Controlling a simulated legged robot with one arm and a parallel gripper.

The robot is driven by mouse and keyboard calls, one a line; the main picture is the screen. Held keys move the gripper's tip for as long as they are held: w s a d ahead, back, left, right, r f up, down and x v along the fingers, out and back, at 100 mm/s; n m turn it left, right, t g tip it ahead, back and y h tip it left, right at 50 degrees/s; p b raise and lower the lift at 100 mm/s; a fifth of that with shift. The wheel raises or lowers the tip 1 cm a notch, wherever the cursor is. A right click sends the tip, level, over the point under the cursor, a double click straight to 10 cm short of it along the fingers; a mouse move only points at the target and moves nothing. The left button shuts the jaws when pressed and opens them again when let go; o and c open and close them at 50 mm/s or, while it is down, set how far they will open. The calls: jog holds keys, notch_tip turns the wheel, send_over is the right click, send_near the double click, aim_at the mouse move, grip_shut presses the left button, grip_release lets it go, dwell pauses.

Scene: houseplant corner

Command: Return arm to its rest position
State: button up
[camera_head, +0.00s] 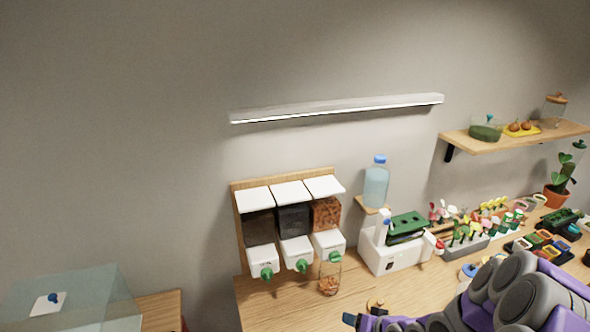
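My arm reaches in from the lower right in purple and grey, low over the wooden counter (255,310). Its end, my gripper (362,321), shows only in part at the bottom edge of the picture. Most of it is cut off, so I cannot see whether its fingers are open or shut, or whether they hold anything. A small brown and dark item (375,304) shows right behind it; I cannot tell whether they touch.
A jar (330,274) with brown contents stands under a three-part wall dispenser (290,188). A white box (390,257) with green items and a planter (468,244) stand further right. A clear case (75,300) is at lower left. A shelf (500,142) hangs upper right.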

jog(key=s+d+r+n+g+h+b, duration=0.1)
jog(key=s+r+g+h+b, duration=0.1)
jog(key=s+r+g, duration=0.3)
jog(key=s+d+r+g+h+b, duration=0.1)
jog(key=s+r+h, duration=0.1)
jog(key=s, duration=0.6)
jog(key=s+a+r+g+b, duration=0.1)
jog(key=s+a+r+g, duration=0.1)
jog(key=s, duration=0.8)
jog(key=s+a+r+g+b, duration=0.2)
jog(key=s+a+r, duration=0.2)
jog(key=s, duration=0.6)
jog(key=shift+s+r, duration=0.3)
jog(key=shift+r, duration=0.65)
